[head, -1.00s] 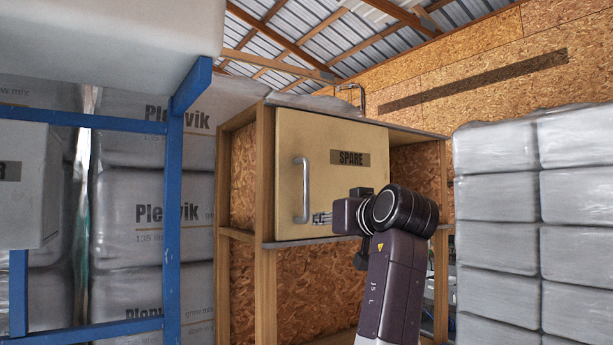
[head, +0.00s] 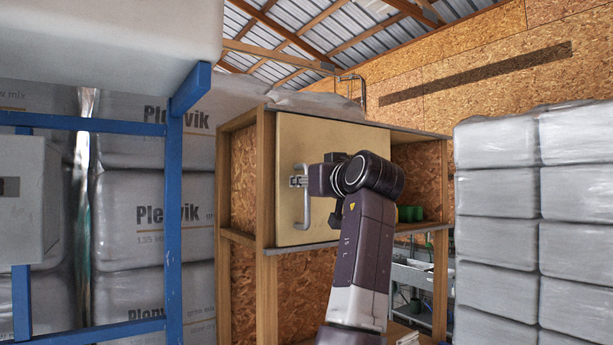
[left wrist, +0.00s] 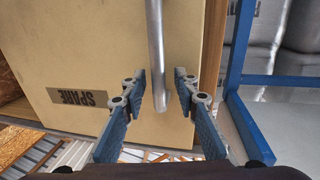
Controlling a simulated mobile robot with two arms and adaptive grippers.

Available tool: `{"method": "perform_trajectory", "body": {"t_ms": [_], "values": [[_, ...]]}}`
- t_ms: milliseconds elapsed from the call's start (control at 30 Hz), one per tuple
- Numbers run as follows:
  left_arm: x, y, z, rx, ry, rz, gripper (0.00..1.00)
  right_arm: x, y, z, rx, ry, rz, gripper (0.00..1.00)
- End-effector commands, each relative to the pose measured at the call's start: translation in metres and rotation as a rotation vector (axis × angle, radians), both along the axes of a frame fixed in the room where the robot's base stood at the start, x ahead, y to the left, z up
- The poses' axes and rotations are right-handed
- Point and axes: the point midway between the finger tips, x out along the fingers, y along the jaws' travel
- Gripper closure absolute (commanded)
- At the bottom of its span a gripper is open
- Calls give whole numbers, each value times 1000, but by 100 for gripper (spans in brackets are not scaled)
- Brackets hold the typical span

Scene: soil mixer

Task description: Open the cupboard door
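The tan cupboard door (head: 345,140) faces me in a wooden frame and appears closed. A vertical silver bar handle (head: 306,212) is on its left side. My left gripper (head: 299,181) is at the handle's upper half in the head view. In the left wrist view, which is turned upside down, the handle (left wrist: 157,60) runs between the blue fingers of my left gripper (left wrist: 160,78). The fingers are open, with a visible gap on each side of the bar. My right gripper is not in view.
A blue rack (head: 172,230) stands left of the cupboard, before wrapped bags (head: 140,215). Stacked wrapped bags (head: 495,215) fill the right side. Green items (head: 411,213) sit on the shelf right of the door. The wooden upright (head: 265,180) borders the handle side.

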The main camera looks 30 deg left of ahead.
Motion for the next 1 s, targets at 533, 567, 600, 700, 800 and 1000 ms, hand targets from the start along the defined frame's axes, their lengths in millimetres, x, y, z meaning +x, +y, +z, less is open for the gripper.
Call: {"method": "perform_trajectory", "body": {"t_ms": [533, 567, 600, 700, 800, 1000], "values": [[1, 1, -1, 0, 0, -1, 100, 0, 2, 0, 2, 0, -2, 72], [1, 1, -1, 0, 0, -1, 100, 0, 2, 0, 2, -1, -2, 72], [1, 1, -1, 0, 0, -1, 100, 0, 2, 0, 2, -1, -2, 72], [1, 1, -1, 0, 0, -1, 100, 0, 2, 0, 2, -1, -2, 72], [1, 1, -1, 0, 0, -1, 100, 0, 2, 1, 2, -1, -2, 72], [0, 1, -1, 0, 0, -1, 100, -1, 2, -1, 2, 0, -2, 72]]}}
